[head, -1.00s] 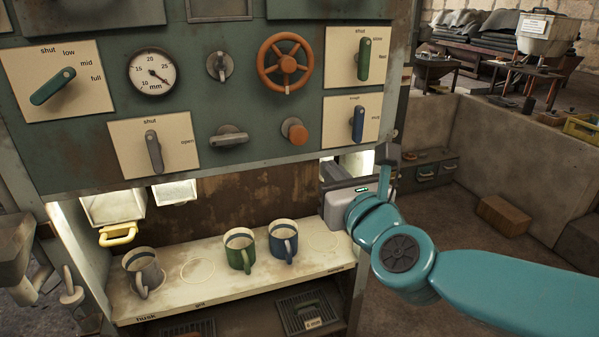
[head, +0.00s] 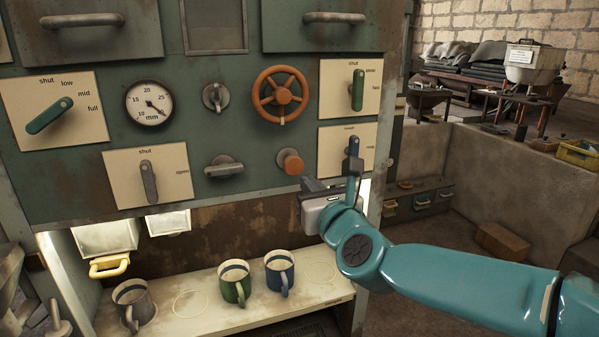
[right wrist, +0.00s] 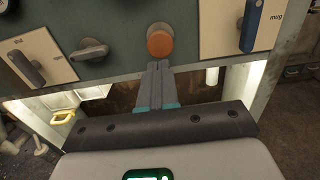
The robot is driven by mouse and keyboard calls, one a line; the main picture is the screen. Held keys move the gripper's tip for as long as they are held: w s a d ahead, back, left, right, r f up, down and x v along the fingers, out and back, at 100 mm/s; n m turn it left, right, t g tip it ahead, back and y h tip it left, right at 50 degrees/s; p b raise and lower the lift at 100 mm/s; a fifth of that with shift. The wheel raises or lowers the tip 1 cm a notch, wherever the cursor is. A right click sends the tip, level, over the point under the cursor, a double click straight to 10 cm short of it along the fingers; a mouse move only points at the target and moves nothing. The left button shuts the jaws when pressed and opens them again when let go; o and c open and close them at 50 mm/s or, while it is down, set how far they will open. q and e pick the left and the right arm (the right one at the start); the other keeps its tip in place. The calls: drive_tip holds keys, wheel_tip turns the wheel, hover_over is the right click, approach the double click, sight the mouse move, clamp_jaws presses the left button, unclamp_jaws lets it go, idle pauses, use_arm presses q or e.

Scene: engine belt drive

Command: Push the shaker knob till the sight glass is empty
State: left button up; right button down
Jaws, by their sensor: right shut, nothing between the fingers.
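The orange round knob (head: 290,162), which I take as the shaker knob, sticks out low on the green panel. It also shows in the right wrist view (right wrist: 160,40). My right gripper (head: 354,164) is shut and empty, its fingers pointing toward the panel. In the head view it is right of the knob, overlapping the blue lever; in the right wrist view its fingertips (right wrist: 159,66) appear just below the knob. A framed dark pane (head: 215,24) at the top may be the sight glass; I cannot tell its contents. My left gripper is out of view.
A blue lever (head: 354,146) and an orange handwheel (head: 280,94) are close to the knob. Grey (head: 132,304), green (head: 234,283) and blue (head: 280,272) mugs stand on the shelf (head: 210,312) below.

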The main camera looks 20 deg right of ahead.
sight(295, 166)
drive_tip(key=w+p, duration=0.1)
drive_tip(key=w, duration=0.5)
drive_tip(key=shift+a, duration=0.1)
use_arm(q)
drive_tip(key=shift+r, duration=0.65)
use_arm(e)
drive_tip(key=shift+w, duration=0.1)
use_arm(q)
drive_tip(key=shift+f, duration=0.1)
use_arm(e)
drive_tip(key=shift+w+f+b, duration=0.1)
drive_tip(key=shift+w+b, duration=0.4)
drive_tip(key=shift+w, duration=0.75)
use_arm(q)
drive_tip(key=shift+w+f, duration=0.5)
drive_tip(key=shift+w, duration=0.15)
use_arm(e)
drive_tip(key=shift+r, duration=0.3)
